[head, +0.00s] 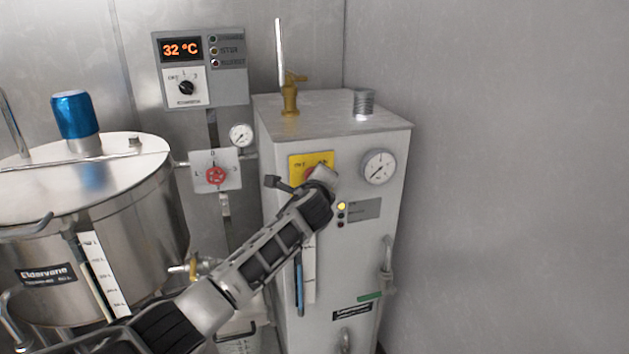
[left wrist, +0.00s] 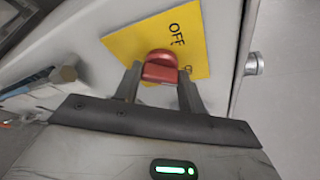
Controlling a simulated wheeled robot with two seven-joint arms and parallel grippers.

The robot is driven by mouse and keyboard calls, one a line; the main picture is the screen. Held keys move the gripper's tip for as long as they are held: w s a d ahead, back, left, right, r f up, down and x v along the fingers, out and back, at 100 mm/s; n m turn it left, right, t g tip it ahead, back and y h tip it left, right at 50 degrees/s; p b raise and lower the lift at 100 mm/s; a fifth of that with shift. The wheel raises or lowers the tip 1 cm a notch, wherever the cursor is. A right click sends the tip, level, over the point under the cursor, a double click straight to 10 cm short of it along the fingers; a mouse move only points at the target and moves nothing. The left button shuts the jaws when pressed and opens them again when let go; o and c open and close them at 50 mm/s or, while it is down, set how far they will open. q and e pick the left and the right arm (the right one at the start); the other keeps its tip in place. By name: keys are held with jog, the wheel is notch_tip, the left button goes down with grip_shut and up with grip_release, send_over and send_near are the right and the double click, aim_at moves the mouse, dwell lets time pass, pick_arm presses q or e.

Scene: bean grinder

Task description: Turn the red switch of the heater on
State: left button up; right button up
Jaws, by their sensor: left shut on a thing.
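The heater (head: 335,270) is a grey cabinet in the middle of the head view. Its red switch (left wrist: 162,66) sits on a yellow plate (left wrist: 195,30) marked OFF. My left gripper (left wrist: 160,80) is shut on the switch, with one finger on each side of the knob. In the head view my left gripper (head: 315,178) reaches the yellow plate (head: 298,161) and hides most of the switch. A small yellow lamp (head: 341,206) is lit below the plate. My right gripper is not in view.
A gauge (head: 379,167) is right of the plate. A steel tank (head: 150,225) with a blue cap (head: 74,114) stands at left. A control box (head: 200,66) reading 32 °C and a red valve knob (head: 216,175) are on the wall. The right side is bare wall.

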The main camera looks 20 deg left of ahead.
pick_arm(q)
jog(key=shift+m+g+y, duration=0.3)
jog(key=shift+m, duration=0.4)
jog(key=o, duration=1)
jog(key=b+v, duration=0.1)
jog(key=v, duration=1.5)
jog(key=shift+r, duration=0.1)
jog(key=shift+w, duration=0.1)
